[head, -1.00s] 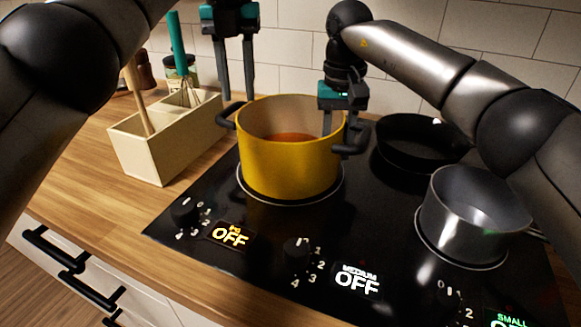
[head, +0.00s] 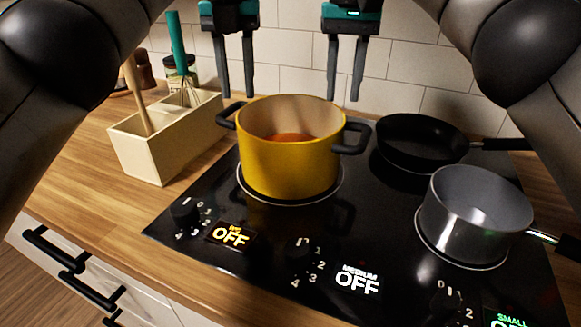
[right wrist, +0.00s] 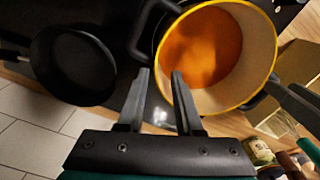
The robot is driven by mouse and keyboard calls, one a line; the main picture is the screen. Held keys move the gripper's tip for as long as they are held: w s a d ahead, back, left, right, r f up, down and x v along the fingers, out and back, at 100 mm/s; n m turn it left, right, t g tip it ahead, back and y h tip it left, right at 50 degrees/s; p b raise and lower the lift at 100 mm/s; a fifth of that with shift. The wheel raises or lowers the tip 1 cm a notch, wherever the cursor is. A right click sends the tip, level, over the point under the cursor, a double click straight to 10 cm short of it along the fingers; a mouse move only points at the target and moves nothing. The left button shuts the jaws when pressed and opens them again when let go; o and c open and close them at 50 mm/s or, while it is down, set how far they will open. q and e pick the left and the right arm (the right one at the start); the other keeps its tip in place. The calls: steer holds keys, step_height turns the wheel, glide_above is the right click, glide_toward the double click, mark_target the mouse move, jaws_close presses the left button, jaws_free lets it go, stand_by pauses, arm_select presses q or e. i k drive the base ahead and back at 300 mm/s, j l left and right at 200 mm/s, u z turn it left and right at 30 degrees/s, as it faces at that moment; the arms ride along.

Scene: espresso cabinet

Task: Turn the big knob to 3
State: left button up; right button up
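The big knob (head: 184,212) is the dark dial at the front left of the hob, with numbers around it. Its display (head: 230,234) reads OFF in orange; the small word above is hard to read. The yellow pot (head: 288,165) with orange-red contents stands on the burner behind that knob. My left gripper (head: 235,92) is open and empty, above and behind the pot's left side. My right gripper (head: 345,97) is open and empty, above and behind the pot's right handle; its fingers also show in the right wrist view (right wrist: 160,80), beside the pot (right wrist: 225,105).
A medium knob (head: 299,249) with an OFF display (head: 357,281) and a small knob (head: 446,297) sit along the front. A grey saucepan (head: 470,220) and black frying pan (head: 421,145) stand right. A utensil box (head: 150,150) stands left. Drawer handles are below the counter's front.

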mark_target(184, 212)
steer(key=k+j, duration=0.15)
steer(key=k, duration=0.5)
steer(key=k+j, duration=0.15)
steer(key=k, duration=0.5)
steer(key=k+j, duration=0.2)
steer(key=k, duration=0.45)
